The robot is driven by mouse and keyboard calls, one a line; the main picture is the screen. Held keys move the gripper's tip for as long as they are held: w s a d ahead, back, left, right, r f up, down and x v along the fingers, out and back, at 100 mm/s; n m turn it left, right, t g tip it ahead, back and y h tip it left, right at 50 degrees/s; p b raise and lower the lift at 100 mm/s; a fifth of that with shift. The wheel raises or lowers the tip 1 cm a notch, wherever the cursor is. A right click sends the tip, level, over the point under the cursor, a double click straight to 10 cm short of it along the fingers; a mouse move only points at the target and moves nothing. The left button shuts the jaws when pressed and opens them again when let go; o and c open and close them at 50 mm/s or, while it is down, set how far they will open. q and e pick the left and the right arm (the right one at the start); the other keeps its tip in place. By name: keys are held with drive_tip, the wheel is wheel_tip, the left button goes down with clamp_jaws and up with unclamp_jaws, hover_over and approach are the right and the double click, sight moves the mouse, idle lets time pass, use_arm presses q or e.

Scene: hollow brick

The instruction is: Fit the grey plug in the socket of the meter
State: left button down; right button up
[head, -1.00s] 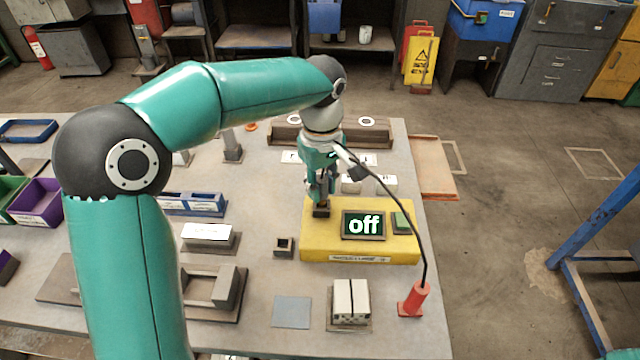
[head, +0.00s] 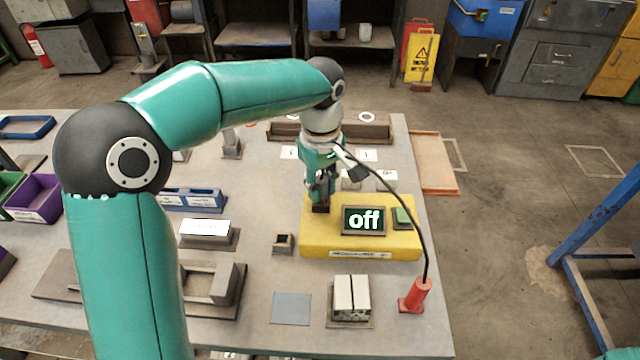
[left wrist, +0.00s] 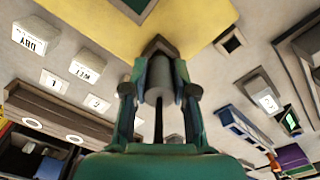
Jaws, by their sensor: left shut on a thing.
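The yellow meter (head: 312,240) lies on the table. Its screen (head: 363,220) reads "off" and it has a green button (head: 401,217). A dark socket block (head: 320,207) stands at its left end. My left gripper (head: 321,192) points down just above this block. In the left wrist view the gripper (left wrist: 160,88) is shut on the grey plug (left wrist: 160,93), which is lined up with the dark socket block (left wrist: 159,46). I cannot tell how deep the plug sits, as the fingers hide its tip. My right gripper is not in view.
A small dark block (head: 283,243) and a pale switch box (head: 351,295) stand nearby. White labelled blocks (head: 383,179) stand behind the meter.

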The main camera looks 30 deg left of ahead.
use_arm(q)
drive_tip(key=shift+f+b, duration=0.35)
drive_tip(key=shift+f, duration=0.15)
drive_tip(key=c, duration=0.8)
unclamp_jaws()
drive_tip(key=shift+c, duration=0.2)
drive_tip(key=shift+r, duration=0.1)
wheel_tip(320, 180, up, 12)
drive_tip(key=shift+f, duration=0.1)
